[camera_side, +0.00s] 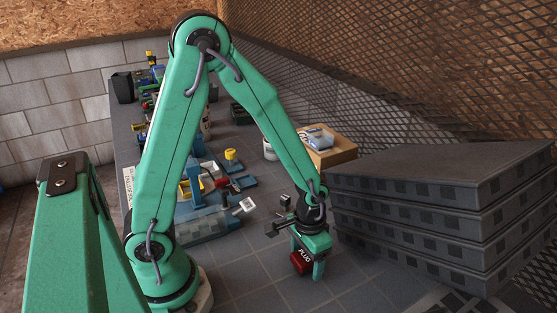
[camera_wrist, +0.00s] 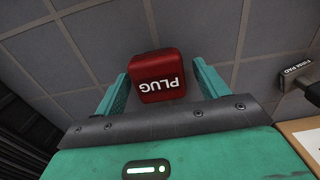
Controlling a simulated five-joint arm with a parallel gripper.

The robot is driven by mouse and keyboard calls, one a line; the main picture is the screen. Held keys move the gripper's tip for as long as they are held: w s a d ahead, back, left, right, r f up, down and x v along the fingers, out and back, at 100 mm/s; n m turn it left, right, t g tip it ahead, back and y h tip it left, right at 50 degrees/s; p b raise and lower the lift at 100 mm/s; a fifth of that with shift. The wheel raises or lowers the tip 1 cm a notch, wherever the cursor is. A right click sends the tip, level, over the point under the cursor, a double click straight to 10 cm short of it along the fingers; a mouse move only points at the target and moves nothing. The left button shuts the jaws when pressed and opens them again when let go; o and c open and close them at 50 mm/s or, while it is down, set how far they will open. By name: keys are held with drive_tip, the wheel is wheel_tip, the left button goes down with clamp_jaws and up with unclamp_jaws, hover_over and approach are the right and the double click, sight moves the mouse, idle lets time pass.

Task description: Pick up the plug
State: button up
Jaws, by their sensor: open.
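The plug is a small dark red block with the white word PLUG on it. In the side view the plug (camera_side: 301,263) is at my gripper's fingers, low over the grey tiled table (camera_side: 355,285). In the wrist view the plug (camera_wrist: 158,78) lies between the two teal fingers of my gripper (camera_wrist: 158,88), with a narrow gap on each side. The lettering appears upside down there. My gripper (camera_side: 308,262) points down and is open around the plug. I cannot tell whether the plug touches the table.
A stack of grey slabs (camera_side: 440,215) stands close to the right of my gripper. A cardboard box (camera_side: 330,155) and a blue fixture (camera_side: 205,225) stand farther back. The front table is clear.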

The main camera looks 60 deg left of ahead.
sight(307, 257)
drive_tip(key=shift+f, duration=0.5)
drive_tip(key=c, duration=1.1)
drive_tip(key=shift+r, duration=0.2)
drive_tip(key=shift+r, duration=0.75)
drive_tip(key=r, duration=0.2)
drive_tip(key=shift+s+d+r, duration=0.15)
drive_tip(key=shift+d+r, duration=0.05)
drive_tip(key=shift+r, duration=0.1)
drive_tip(key=s+d+r, duration=0.6)
drive_tip(key=s+d, duration=0.1)
drive_tip(key=d, duration=0.1)
drive_tip(key=shift+s+d+r, duration=0.15)
drive_tip(key=shift+d+r, duration=0.1)
